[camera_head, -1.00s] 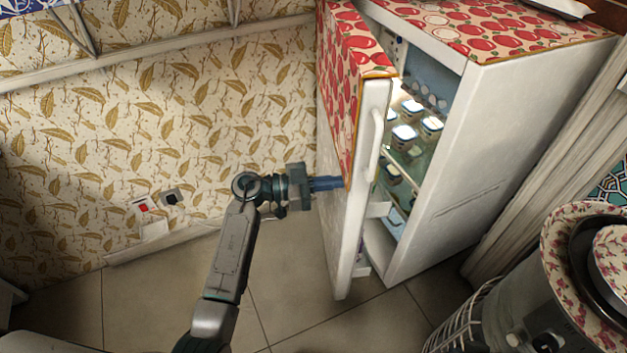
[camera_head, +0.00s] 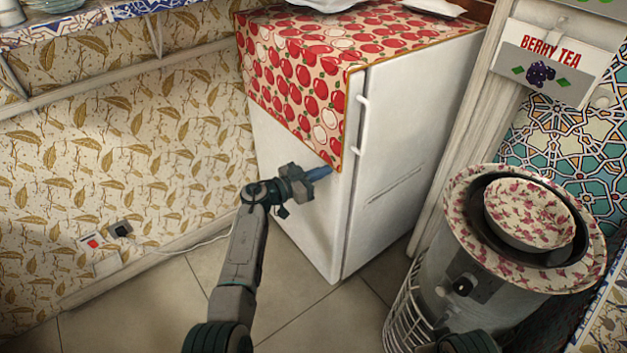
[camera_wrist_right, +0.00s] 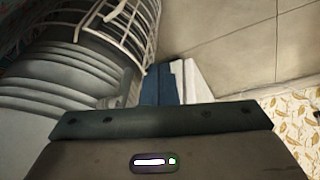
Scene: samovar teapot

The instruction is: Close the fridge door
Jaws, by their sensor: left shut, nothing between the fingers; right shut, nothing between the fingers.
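The fridge (camera_head: 400,140) is white with a red apple-patterned cloth over its top. Its door (camera_head: 310,225) sits against the body, with only a thin dark seam along the edge and no interior showing. The white handle (camera_head: 361,125) is on the door's edge near the seam. My left gripper (camera_head: 322,173) is shut and empty, its blue fingertips at the door's front face just below the cloth's corner; I cannot tell whether they touch. My right gripper (camera_wrist_right: 170,82) is shut and empty in the right wrist view, pointing toward the floor beside a metal cage.
A berry tea sign (camera_head: 548,62) hangs on the right. A wall socket (camera_head: 120,229) with a cable is at left. Tiled floor (camera_head: 290,300) is open in front.

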